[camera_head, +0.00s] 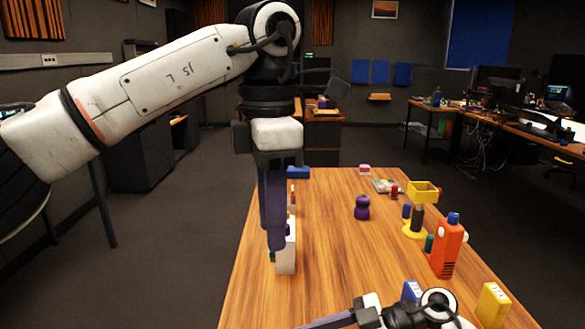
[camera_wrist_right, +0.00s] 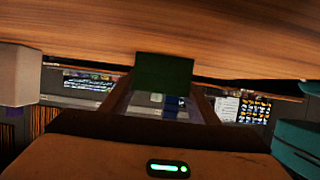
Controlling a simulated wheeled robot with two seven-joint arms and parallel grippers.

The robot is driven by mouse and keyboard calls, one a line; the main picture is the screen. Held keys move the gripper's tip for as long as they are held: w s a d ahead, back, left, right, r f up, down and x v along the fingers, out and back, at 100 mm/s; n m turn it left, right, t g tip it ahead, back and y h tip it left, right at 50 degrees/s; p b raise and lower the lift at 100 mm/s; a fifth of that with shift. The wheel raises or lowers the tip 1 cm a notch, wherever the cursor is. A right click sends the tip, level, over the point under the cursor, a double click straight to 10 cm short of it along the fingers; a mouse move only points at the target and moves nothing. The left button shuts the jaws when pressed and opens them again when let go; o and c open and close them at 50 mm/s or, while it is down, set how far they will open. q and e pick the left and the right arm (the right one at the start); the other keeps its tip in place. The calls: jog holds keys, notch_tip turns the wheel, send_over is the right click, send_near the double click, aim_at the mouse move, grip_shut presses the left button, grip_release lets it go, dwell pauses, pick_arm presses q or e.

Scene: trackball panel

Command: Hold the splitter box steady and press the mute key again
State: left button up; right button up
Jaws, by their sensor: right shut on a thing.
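My left gripper (camera_head: 275,240) points straight down at the left edge of the table, in front of or against an upright white box (camera_head: 287,258). Its fingers overlap in the head view, so the gap between them is hidden, and I cannot tell whether it touches the box. No mute key can be made out. My right gripper (camera_wrist_right: 163,90) is shut on a dark green block (camera_wrist_right: 165,72) in the right wrist view. I cannot tell which of these is the splitter box. In the head view, the right gripper (camera_head: 325,321) is low at the bottom edge.
A purple knobbed object (camera_head: 362,208) stands there. On the right are an orange bottle (camera_head: 446,250), a yellow open box (camera_head: 424,191), a yellow block (camera_head: 492,305) and a yellow-based holder (camera_head: 414,230).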

pick_arm(q)
grip_shut()
dwell(1.5)
